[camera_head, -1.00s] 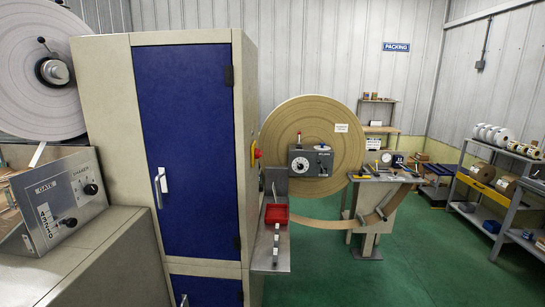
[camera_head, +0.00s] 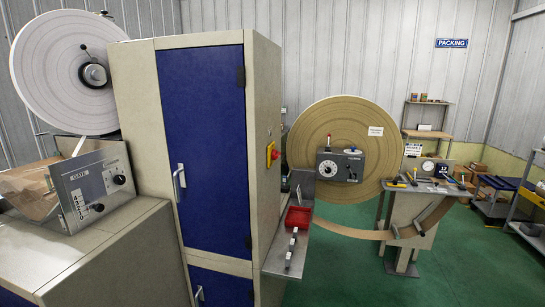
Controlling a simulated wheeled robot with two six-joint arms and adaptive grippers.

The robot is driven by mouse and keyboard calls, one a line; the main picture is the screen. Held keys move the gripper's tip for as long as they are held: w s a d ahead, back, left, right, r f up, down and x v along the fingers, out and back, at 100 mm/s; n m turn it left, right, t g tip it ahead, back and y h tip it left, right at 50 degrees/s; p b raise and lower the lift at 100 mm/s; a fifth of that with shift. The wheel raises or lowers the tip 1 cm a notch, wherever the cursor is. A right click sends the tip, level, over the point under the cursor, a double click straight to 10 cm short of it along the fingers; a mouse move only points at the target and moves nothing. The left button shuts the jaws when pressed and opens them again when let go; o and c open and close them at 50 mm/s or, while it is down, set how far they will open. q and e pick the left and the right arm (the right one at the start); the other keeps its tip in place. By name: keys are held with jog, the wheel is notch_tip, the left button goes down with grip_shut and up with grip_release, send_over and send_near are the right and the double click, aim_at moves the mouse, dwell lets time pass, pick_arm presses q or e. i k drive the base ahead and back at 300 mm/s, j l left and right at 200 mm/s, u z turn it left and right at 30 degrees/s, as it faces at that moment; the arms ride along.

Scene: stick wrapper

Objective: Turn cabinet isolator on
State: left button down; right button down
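A tall beige cabinet (camera_head: 147,130) with a blue door (camera_head: 203,150) stands left of centre. The door is closed and has a silver handle (camera_head: 180,182) at its left edge. On the cabinet's right side is a red rotary knob on a yellow plate (camera_head: 271,154), which looks like the isolator. It is seen at a steep angle, so its setting cannot be told. Neither of my grippers is in view.
A grey control panel (camera_head: 95,185) sits on a beige housing at the left, below a large white reel (camera_head: 65,75). A shelf with a red tray (camera_head: 298,218) juts from the cabinet's right side. A brown reel (camera_head: 345,130) stands behind. Green floor (camera_head: 455,265) is open at the right.

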aim_at(275, 154)
jog(key=i+l+u, duration=0.15)
jog(key=u, duration=1)
jog(key=i+l+u, duration=0.15)
jog(key=l+u, duration=0.3)
jog(key=l, duration=0.5)
jog(key=l+u, duration=0.4)
jog(key=l, duration=0.55)
jog(key=k+l+u, duration=0.1)
jog(key=l+u, duration=0.35)
jog(key=l, duration=0.5)
